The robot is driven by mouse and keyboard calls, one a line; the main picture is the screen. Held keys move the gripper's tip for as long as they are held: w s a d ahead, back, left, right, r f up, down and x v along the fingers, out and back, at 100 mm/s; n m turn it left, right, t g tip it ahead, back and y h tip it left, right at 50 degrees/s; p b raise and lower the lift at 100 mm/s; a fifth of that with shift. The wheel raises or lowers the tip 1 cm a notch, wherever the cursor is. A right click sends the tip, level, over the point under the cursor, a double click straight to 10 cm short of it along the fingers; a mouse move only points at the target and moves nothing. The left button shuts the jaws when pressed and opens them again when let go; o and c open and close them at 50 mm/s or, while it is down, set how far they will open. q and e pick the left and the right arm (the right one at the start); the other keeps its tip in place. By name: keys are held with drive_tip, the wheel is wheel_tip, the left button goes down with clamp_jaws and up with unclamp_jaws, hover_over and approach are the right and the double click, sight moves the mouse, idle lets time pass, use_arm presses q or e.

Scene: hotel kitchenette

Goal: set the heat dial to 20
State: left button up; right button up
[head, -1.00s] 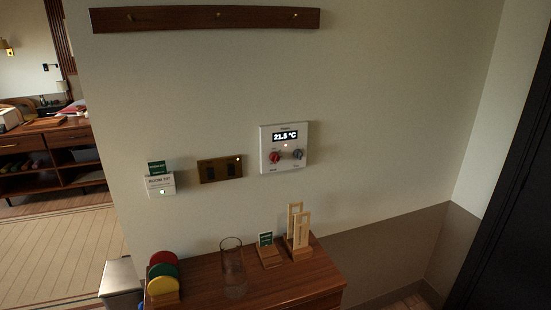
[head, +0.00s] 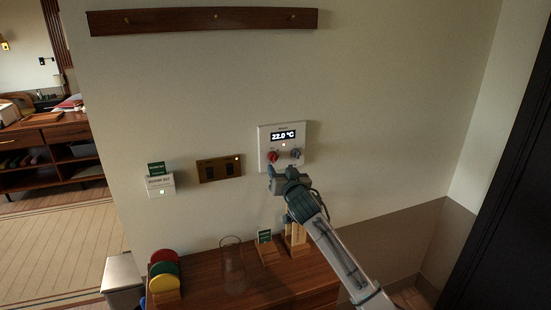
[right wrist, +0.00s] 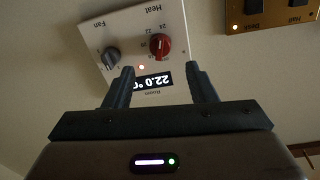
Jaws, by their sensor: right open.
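The white wall panel (head: 283,137) has a black display reading 22.0 °C. Its red heat dial (head: 273,156) sits below the display, left of a grey fan dial (head: 296,153). In the right wrist view the panel appears upside down, with the red heat dial (right wrist: 160,46) beside printed numbers and the grey fan dial (right wrist: 111,56) to its left. I cannot read the red dial's exact setting. My right gripper (head: 281,171) is open and empty just below the dials. In the right wrist view its fingertips (right wrist: 160,70) are apart, with the display between them. My left gripper is out of view.
Below, a wooden cabinet top (head: 205,283) holds a glass (head: 232,265), coloured discs (head: 165,270) and wooden stands. The wall right of the panel is clear.

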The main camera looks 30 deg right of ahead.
sight(275, 160)
drive_tip(key=p+x, duration=0.2)
drive_tip(key=x, duration=0.4)
drive_tip(key=shift+w, duration=0.2)
drive_tip(key=shift+w+d+p, duration=0.2)
drive_tip(key=shift+w+p, duration=0.1)
drive_tip(key=shift+w, duration=0.2)
drive_tip(key=shift+c, duration=0.4)
drive_tip(key=c, duration=0.9)
